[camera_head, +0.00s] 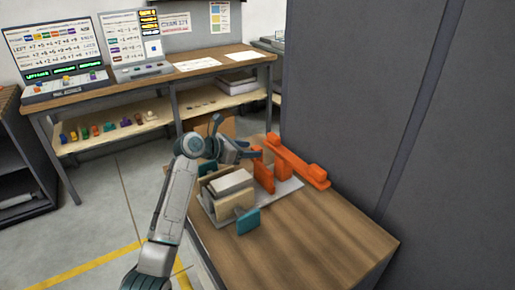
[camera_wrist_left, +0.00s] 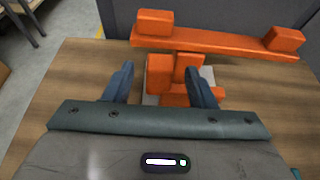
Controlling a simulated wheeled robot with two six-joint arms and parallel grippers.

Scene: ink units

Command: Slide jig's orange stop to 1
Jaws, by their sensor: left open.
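The jig stands on a wooden bench, on a light grey base plate (camera_head: 288,188). Its long orange bar (camera_head: 300,165) has a raised block at each end and also shows across the top of the left wrist view (camera_wrist_left: 215,41). An upright orange piece (camera_head: 263,175), possibly the stop, stands beside the bar; orange blocks (camera_wrist_left: 187,68) show below the bar in the left wrist view. My left gripper (camera_head: 250,152) is open above the jig, its two fingers either side of these orange blocks. Contact cannot be told. No number marks are readable. My right gripper is not in view.
Beige blocks (camera_head: 222,194) and a teal plate (camera_head: 248,221) sit at the jig's near side. The wooden bench top (camera_head: 300,235) is clear in front. A tall grey panel (camera_head: 350,80) rises behind on the right. A workbench with displays (camera_head: 65,50) stands at the back left.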

